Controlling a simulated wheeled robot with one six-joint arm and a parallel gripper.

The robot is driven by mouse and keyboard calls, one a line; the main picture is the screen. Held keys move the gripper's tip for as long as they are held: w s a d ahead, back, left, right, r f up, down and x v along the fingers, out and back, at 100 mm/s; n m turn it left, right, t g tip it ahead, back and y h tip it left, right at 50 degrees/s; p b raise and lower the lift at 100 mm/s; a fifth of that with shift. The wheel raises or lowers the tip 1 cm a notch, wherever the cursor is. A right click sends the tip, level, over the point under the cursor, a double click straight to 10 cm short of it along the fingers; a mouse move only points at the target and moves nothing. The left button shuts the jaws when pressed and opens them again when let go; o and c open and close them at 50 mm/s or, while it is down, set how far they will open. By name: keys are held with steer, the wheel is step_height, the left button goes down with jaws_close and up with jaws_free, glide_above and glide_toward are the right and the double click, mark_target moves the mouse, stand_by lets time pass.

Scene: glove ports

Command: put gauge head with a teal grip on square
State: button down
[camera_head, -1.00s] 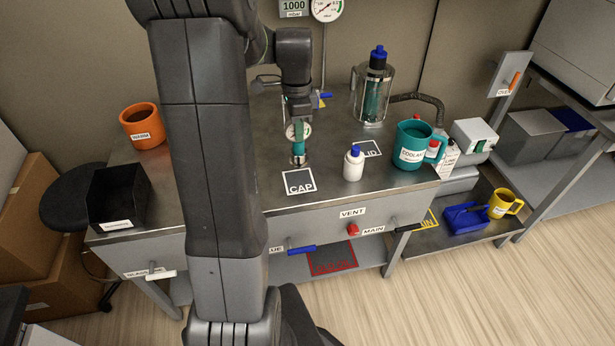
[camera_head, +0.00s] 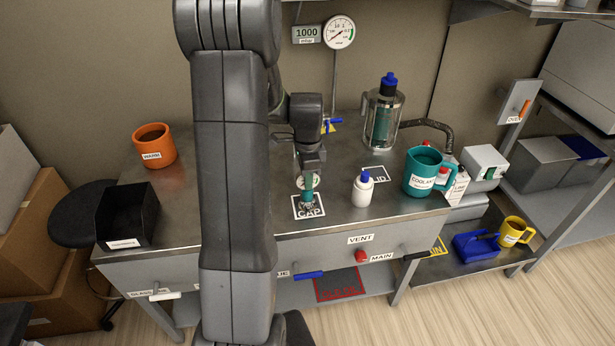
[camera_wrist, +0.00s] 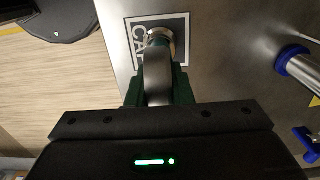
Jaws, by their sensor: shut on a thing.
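My gripper (camera_head: 309,178) is shut on the gauge head (camera_head: 308,191) by its teal grip, holding it upright with its round dial partly hidden. The gauge head's metal foot (camera_wrist: 160,38) is over the dark, white-edged square labelled CAP (camera_head: 319,212). In the wrist view the foot covers part of the CAP square (camera_wrist: 180,22), towards one side of it. I cannot tell whether the foot touches the surface. Another square, its label ending in ID (camera_head: 377,174), lies further back to the right, partly hidden.
A white bottle with a blue cap (camera_head: 362,190) stands just right of the CAP square. A teal COOLANT mug (camera_head: 421,172) and a metal vessel (camera_head: 383,118) are further right. An orange mug (camera_head: 154,147) and black bin (camera_head: 127,216) are at left.

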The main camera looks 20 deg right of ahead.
steer(key=c, duration=1.3)
jaws_free()
step_height(320, 180, up, 12)
steer(key=shift+r+p, duration=0.15)
steer(key=shift+p, duration=0.25)
steer(key=shift+f, duration=4.35)
